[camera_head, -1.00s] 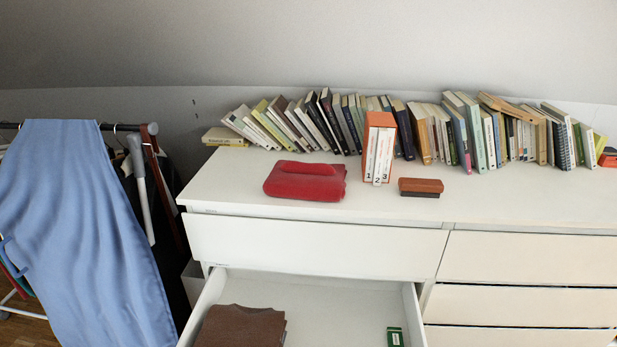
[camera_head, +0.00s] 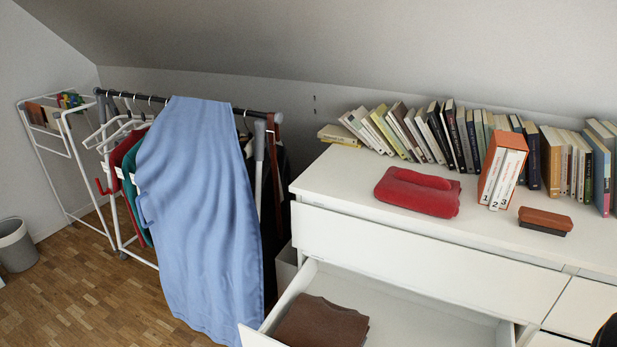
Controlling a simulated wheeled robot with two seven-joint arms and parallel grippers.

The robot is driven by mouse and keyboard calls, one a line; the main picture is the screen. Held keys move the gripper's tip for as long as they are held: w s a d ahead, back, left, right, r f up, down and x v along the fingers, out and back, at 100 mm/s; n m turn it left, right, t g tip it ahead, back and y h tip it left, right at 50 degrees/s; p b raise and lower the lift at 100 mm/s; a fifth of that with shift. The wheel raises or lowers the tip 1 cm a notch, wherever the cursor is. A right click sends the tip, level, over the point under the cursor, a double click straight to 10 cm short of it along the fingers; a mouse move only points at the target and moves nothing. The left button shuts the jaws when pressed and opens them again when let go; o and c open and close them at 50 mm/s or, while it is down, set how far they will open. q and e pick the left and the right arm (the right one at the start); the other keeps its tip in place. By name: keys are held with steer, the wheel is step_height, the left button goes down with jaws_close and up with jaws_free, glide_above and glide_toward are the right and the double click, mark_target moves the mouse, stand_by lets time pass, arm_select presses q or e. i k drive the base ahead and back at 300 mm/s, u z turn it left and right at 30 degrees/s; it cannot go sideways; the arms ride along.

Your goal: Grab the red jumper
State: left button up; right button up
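The red jumper (camera_head: 417,192) lies folded on the white top of the dresser (camera_head: 345,182), left of the boxed books. The drawer (camera_head: 425,318) below it is pulled open, with a folded brown garment (camera_head: 322,323) at its left. Neither of my grippers can be made out. A small dark shape (camera_head: 606,334) pokes in at the bottom right corner; I cannot tell what it is. Nothing touches the jumper.
An orange box of books (camera_head: 490,170) and a red-brown brush-like block (camera_head: 545,219) stand right of the jumper. A book row (camera_head: 460,135) lines the back. A clothes rack with a blue cloth (camera_head: 195,220) stands left. Wooden floor (camera_head: 95,290) is free at lower left.

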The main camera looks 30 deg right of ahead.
mark_target(431, 195)
steer(key=u, duration=1.05)
steer(key=k, duration=0.9)
steer(key=z, duration=1.2)
